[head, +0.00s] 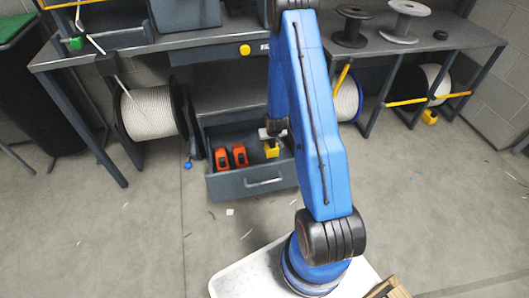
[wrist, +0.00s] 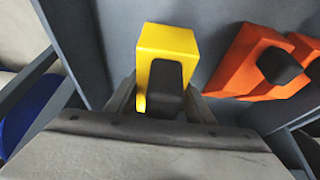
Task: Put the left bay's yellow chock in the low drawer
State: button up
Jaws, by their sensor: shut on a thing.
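The yellow chock (head: 271,150) is inside the open low drawer (head: 228,187), toward its right side. My gripper (head: 272,138) reaches down into the drawer and is shut on the chock. In the wrist view the yellow chock (wrist: 166,40), with a dark grip block on it, sits between the fingers of my gripper (wrist: 160,100). I cannot tell whether the chock touches the drawer floor. Two orange chocks (head: 231,156) lie in the left part of the drawer; they also show in the wrist view (wrist: 250,65).
White rope reels (head: 150,113) stand under the bench at left and right. Another yellow block (head: 430,117) lies by the far-right reel. A small blue object (head: 187,164) is on the floor left of the drawer. The bench top (head: 210,38) overhangs the drawer. The floor in front is mostly clear.

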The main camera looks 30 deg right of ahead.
jog(key=shift+f, duration=3.15)
jog(key=shift+f, duration=0.15)
jog(key=o, duration=1.4)
